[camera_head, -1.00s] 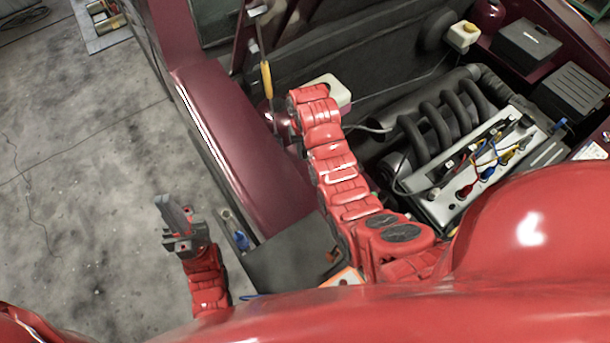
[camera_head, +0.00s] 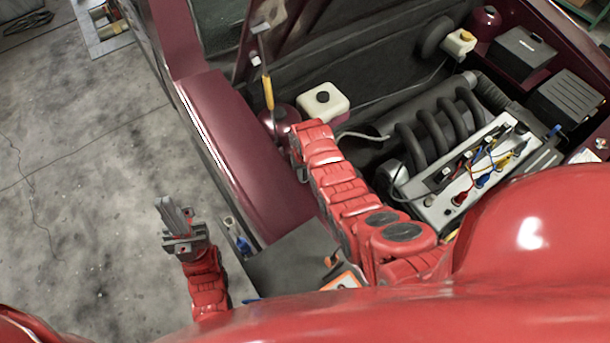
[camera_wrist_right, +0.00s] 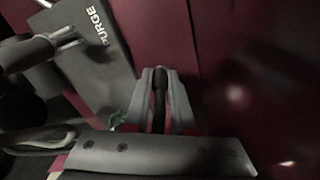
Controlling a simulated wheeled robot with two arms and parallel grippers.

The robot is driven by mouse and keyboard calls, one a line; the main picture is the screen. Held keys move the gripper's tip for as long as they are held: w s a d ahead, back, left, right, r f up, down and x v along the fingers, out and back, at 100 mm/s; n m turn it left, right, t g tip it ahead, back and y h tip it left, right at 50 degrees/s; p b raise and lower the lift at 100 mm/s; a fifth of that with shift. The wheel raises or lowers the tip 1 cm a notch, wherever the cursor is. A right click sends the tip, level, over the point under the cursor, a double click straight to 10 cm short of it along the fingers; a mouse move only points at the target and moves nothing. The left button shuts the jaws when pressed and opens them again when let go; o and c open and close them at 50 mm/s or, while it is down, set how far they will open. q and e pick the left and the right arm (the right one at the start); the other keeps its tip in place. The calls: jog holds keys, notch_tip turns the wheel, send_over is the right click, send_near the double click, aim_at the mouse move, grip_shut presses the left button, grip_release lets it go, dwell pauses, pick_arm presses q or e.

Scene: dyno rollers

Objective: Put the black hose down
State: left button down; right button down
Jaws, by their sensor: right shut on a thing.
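In the right wrist view my right gripper (camera_wrist_right: 160,105) is shut on a narrow dark piece, which looks like the black hose (camera_wrist_right: 160,85). Only a short length shows between the fingers; I cannot tell where its ends lie. In the head view my right arm reaches into the left side of the engine bay, and its gripper and the hose are hidden behind the arm. My left gripper (camera_head: 176,215) is over the floor at the left, empty, with its fingers close together.
A dark box marked PURGE (camera_wrist_right: 95,50) stands close to my right gripper, beside a dark red panel (camera_wrist_right: 240,70). The red fender (camera_head: 235,140) is clear.

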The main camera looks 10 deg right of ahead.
jog(key=shift+f, duration=0.7)
jog(key=shift+f, duration=0.1)
jog(key=c, duration=1.2)
grip_release()
jog(key=shift+f, duration=0.1)
jog(key=o, duration=0.4)
jog(key=shift+o, duration=0.2)
